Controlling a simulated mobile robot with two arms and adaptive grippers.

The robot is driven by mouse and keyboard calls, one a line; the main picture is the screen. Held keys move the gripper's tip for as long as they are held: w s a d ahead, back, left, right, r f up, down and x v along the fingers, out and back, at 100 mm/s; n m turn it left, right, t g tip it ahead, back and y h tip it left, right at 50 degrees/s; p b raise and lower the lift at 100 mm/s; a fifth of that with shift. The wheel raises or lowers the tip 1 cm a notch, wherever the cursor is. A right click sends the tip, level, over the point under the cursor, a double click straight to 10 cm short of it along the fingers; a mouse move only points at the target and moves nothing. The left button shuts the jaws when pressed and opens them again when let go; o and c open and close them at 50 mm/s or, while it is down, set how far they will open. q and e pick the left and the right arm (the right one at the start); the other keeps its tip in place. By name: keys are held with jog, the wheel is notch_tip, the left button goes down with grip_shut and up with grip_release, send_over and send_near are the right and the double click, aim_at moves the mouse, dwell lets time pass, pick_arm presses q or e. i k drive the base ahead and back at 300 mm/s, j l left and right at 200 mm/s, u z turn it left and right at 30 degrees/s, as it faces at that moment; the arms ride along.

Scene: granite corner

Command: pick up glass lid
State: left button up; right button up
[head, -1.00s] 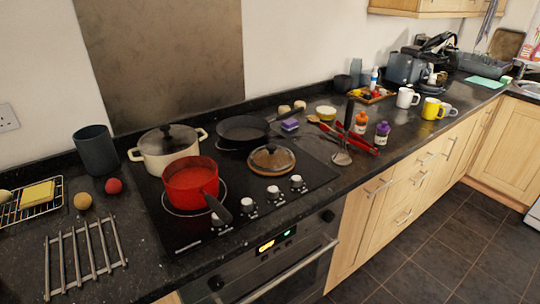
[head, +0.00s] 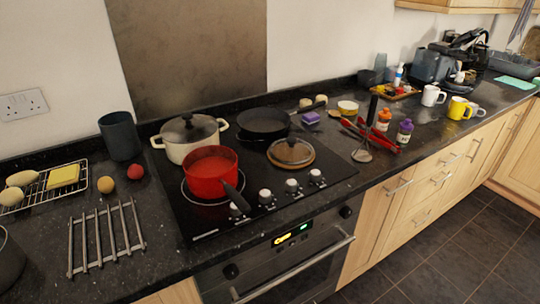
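A round glass lid (head: 291,151) with a dark knob lies on a brown wooden board or rim at the right part of the black hob, behind the control knobs. A second lid (head: 187,129), with a dark knob, sits on the cream pot (head: 191,141) at the back left of the hob. Neither of my grippers shows in the head view.
A red saucepan (head: 211,172) stands front left on the hob, its dark handle pointing forward. A black frying pan (head: 262,121) is behind the glass lid. A metal trivet (head: 104,239) lies left.

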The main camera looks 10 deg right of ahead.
aim_at(289, 150)
jog(key=i+l+u, duration=0.2)
jog(key=l, duration=0.25)
jog(key=l+u, duration=0.2)
jog(key=l, duration=0.3)
jog(key=i+l+u, duration=0.2)
jog(key=l, duration=0.3)
jog(key=k+j, duration=0.05)
jog(key=k, duration=0.05)
